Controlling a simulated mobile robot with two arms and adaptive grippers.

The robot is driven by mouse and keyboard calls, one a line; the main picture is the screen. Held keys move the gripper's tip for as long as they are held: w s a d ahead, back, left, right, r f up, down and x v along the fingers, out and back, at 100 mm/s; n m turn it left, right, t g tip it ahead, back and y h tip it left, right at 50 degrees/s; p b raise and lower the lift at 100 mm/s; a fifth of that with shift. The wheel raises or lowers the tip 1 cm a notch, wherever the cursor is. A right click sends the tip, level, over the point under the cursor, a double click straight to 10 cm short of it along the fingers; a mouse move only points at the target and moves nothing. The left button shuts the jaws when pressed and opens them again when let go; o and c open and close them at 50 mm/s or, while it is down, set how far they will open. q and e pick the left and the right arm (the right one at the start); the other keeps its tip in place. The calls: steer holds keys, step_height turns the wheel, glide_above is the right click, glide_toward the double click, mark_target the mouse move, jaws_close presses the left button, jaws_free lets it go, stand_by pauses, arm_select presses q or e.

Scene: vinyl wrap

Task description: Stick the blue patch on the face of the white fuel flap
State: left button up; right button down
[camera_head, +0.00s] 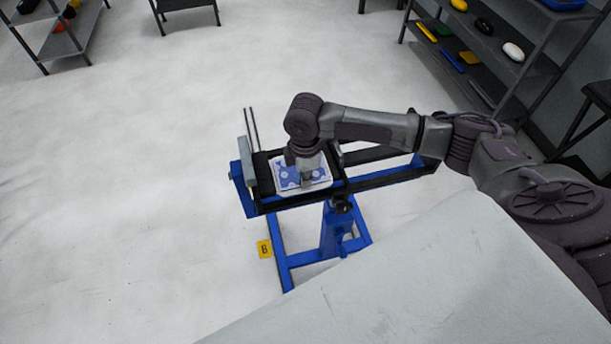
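The white fuel flap (326,184) lies on a blue stand with black rails. The blue patch (290,173) with pale marks lies over the flap's face, and white edges of the flap show around it. My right gripper (307,182) points down over the patch, at or just above its surface. The wrist and gripper body cover part of the patch and flap. I cannot tell whether the fingers are open or shut, or whether they hold the patch. My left gripper is not in view.
The blue stand (333,232) has an upright grey plate (247,165) and thin rods at its left end. A yellow marker (264,249) is on the floor. A pale panel (430,290) fills the lower right. Shelves (490,50) stand at the upper right; open floor lies left.

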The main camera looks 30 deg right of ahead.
steer(key=c, duration=1.2)
jaws_free()
steer(key=shift+c, duration=0.2)
steer(key=shift+r, duration=0.1)
step_height(320, 180, up, 12)
